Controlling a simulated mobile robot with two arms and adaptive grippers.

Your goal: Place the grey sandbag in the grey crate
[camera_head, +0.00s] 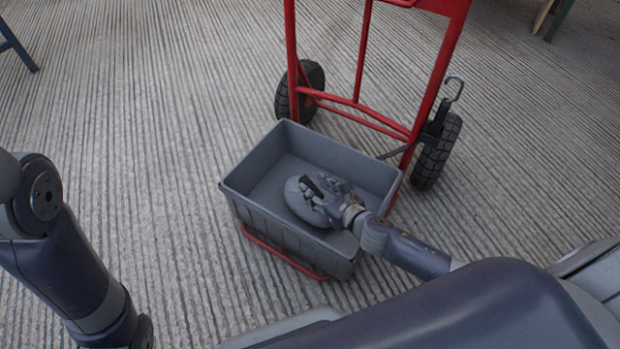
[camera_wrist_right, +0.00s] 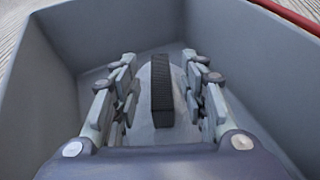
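The grey sandbag (camera_head: 305,208) is a rounded bag inside the grey crate (camera_head: 262,215). In the right wrist view the sandbag (camera_wrist_right: 145,128) shows its black strap (camera_wrist_right: 162,90) between my fingers. My right gripper (camera_head: 314,190) reaches down into the crate from the right, over the sandbag. In the wrist view my right gripper (camera_wrist_right: 161,88) has its fingers spread, with gaps on both sides of the strap. The sandbag's underside is hidden, but it seems to rest on the crate floor (camera_wrist_right: 93,82). My left arm shows at the left edge; its gripper is out of view.
The crate stands on the red toe plate (camera_head: 285,256) of a red hand truck (camera_head: 375,125) with black wheels. The ribbed grey floor (camera_head: 130,110) to the left is clear.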

